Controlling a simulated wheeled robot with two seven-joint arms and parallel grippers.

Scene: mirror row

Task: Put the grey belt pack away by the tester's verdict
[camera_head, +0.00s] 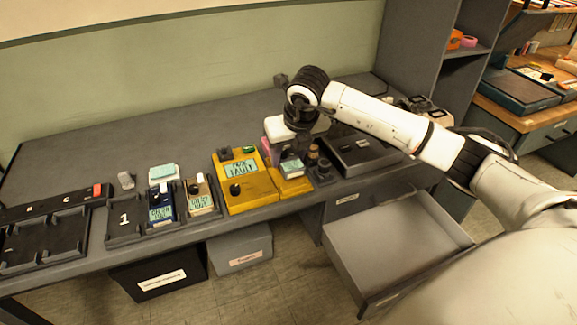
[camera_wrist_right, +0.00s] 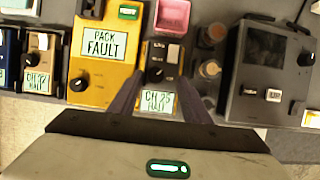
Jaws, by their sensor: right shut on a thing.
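The grey belt pack (camera_wrist_right: 154,76) has a dark body, a knob and a lit screen that seems to read CH 25 over a blurred word. It sits at the yellow cradle on the right of the yellow tester (camera_head: 240,180); I cannot tell if it is fully seated. The tester's screen reads PACK FAULT, also legible in the right wrist view (camera_wrist_right: 101,45). My right gripper (camera_wrist_right: 160,86) is shut on the pack, one finger on each side. In the head view the pack's screen (camera_head: 291,168) shows below the gripper. My left gripper is out of view.
Below the bench are a labelled black bin (camera_head: 150,282), a labelled grey bin (camera_head: 240,249) and an open, empty drawer (camera_head: 395,245). Small cylinders (camera_wrist_right: 210,68) stand right of the pack.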

